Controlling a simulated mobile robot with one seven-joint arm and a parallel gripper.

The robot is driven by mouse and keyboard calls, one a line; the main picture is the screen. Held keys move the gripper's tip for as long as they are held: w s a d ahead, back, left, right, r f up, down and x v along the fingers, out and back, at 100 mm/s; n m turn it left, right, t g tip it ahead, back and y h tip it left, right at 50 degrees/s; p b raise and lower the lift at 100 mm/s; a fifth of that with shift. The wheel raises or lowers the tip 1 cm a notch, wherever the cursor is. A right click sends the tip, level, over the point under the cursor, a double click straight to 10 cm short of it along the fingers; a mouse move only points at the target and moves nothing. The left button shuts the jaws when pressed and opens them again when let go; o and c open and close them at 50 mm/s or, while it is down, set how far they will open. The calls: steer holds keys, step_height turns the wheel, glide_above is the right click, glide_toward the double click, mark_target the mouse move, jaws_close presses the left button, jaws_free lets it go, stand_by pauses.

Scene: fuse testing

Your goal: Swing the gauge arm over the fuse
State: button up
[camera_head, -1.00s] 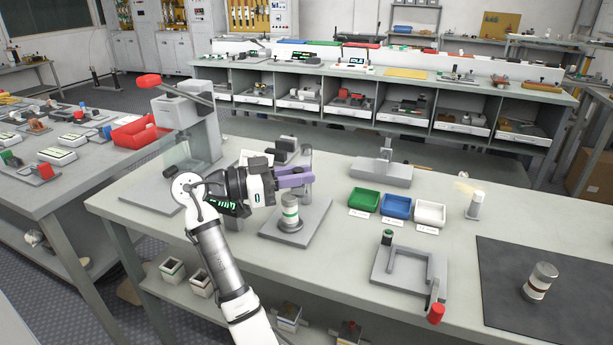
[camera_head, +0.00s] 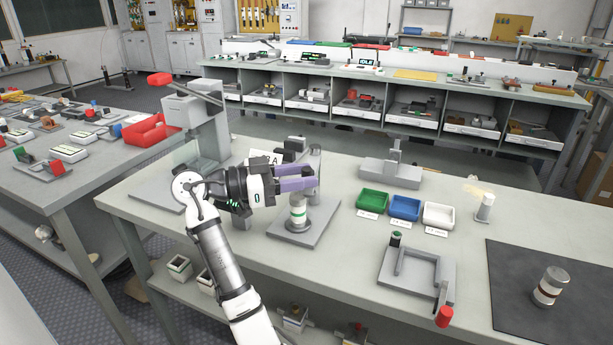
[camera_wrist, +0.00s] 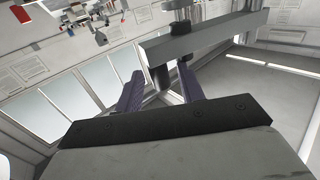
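The fuse (camera_head: 298,214), a pale cylinder with a green band, stands upright on the grey gauge base plate (camera_head: 290,238). My gripper (camera_head: 314,178), with purple fingers, is just above the fuse, pointing right toward the gauge's upright post (camera_head: 314,160). In the wrist view the grey gauge arm (camera_wrist: 205,37) crosses above and ahead of the fingers. A dark peg (camera_wrist: 161,76) hangs below it near the gap between the two fingertips (camera_wrist: 160,84). The fingers are apart, with a visible gap. I cannot tell whether either touches the peg.
Green (camera_head: 373,200), blue (camera_head: 405,208) and white (camera_head: 438,215) trays stand to the right. A grey fixture with a red knob (camera_head: 444,317) sits at the front right. A second banded cylinder (camera_head: 549,288) stands on the dark mat (camera_head: 510,318). A tall grey press (camera_head: 205,125) stands behind left.

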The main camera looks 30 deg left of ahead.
steer(key=b+v, duration=0.2)
steer(key=v, duration=1)
steer(key=shift+s+a, duration=0.15)
